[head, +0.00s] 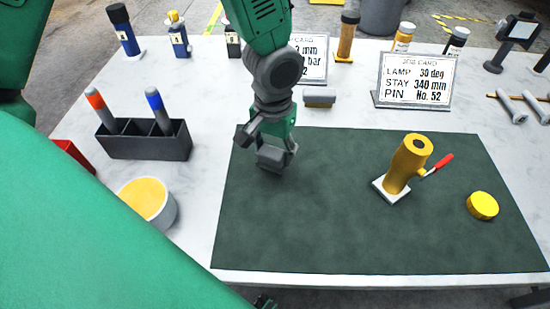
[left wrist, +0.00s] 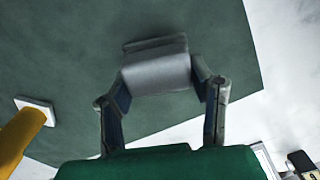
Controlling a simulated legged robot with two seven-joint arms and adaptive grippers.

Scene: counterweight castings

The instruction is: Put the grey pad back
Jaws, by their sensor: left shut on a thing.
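My left gripper (head: 273,153) is over the back left part of the dark green mat (head: 330,225). In the left wrist view my left gripper (left wrist: 160,92) is shut on the grey pad (left wrist: 157,76), a smooth light grey block with a darker grey strip along its far side. One finger is at each end of the pad. The mat (left wrist: 70,50) fills the view behind the pad; the gap between them is hard to judge. My right gripper is not in view.
A grey block (head: 319,97) lies behind the mat near the job card (head: 415,80). A yellow casting (head: 407,160) on a white base and a yellow disc (head: 482,205) stand on the mat's right. A dark marker holder (head: 145,145) and a round tub (head: 150,205) stand left.

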